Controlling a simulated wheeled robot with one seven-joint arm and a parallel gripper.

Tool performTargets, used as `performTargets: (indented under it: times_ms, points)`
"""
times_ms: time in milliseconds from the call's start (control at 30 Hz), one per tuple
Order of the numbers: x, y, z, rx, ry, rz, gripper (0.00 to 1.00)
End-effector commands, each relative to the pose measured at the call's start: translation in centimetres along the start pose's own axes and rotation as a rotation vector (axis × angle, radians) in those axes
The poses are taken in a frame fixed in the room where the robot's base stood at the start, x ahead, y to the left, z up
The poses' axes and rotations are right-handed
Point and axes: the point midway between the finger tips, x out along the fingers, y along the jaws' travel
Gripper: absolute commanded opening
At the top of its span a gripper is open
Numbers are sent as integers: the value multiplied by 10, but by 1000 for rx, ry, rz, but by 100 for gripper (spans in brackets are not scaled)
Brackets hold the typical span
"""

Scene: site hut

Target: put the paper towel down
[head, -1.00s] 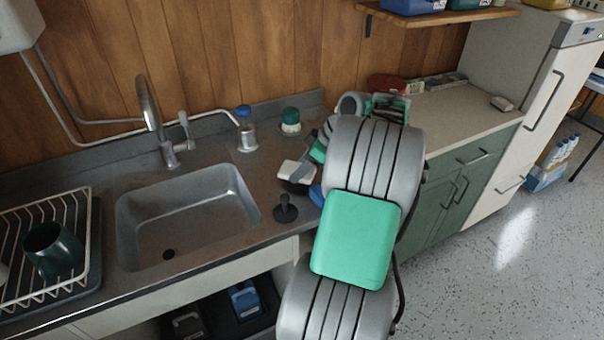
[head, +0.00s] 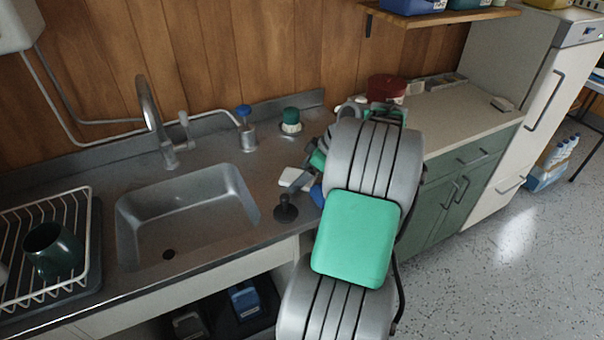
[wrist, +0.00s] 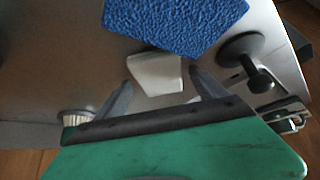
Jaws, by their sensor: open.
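A small white folded piece, which I take to be the paper towel (head: 293,179), lies on the grey counter right of the sink, behind the black plunger-like stopper. In the wrist view the white piece (wrist: 155,72) sits between and just beyond my fingertips, with gaps on both sides. My gripper (wrist: 160,79) is open, its two grey fingers spread. In the head view my arm hides most of the gripper.
A blue textured sponge or cloth (wrist: 175,22) lies close by the white piece. The black stopper (head: 286,207) stands near the counter's front edge; the sink (head: 185,215) is to its left. A green-topped brush (head: 291,121) and a soap dispenser (head: 246,130) stand behind.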

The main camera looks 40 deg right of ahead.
Motion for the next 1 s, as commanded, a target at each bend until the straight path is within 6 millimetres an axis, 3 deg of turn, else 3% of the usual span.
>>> performTargets:
  times_ms: [167,400,600,767,867,967,1000]
  points:
    - [-26,1,-1,0,0,5,81]
    - [-90,1,-2,1,0,4,81]
    - [-120,1,-1,0,0,2,81]
    - [-119,-3,-8,4,-4,-2,81]
    - [-102,-21,-43,35,-28,-11,81]
    - [-72,-66,-96,104,-78,-17,81]
    - [-59,-92,-116,140,-104,-12,81]
